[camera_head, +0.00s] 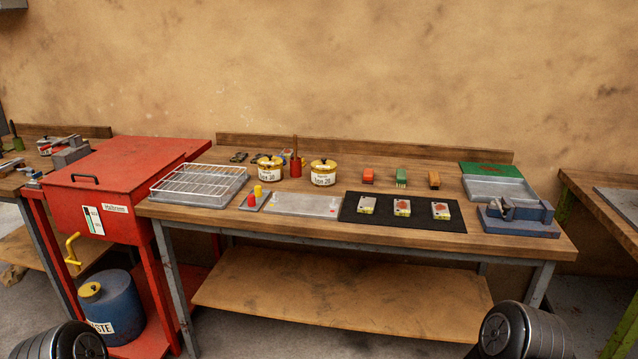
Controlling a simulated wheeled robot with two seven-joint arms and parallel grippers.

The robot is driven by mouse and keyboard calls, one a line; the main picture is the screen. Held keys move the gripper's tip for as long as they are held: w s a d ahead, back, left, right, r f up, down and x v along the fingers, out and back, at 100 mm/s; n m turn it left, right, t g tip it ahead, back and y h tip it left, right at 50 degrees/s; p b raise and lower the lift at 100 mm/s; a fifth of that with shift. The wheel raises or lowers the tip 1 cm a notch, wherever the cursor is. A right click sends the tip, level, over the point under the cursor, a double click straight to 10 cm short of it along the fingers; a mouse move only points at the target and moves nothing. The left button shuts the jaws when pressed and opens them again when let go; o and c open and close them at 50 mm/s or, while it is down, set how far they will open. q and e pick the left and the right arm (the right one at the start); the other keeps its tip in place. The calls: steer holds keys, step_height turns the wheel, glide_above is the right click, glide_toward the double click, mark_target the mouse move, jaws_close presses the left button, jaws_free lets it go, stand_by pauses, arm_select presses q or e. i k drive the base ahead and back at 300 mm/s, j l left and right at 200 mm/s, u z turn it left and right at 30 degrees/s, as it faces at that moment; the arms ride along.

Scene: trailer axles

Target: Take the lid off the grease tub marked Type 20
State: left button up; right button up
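Two round grease tubs stand side by side near the back of the middle workbench. The left tub (270,169) and the right tub (323,173) each have a white label and a yellowish lid with a dark knob on top. Both lids sit on their tubs. The label print is too small to tell surely which tub is Type 20. Neither of my grippers shows; only dark rounded parts of my arms appear at the lower left and lower right edges, well short of the tubs.
A red brush pot (296,166) stands between the tubs. A red cabinet (120,180) stands left.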

mark_target(323, 165)
steer(key=i+l, duration=0.8)
steer(key=u, duration=1.25)
steer(key=i+l, duration=0.05)
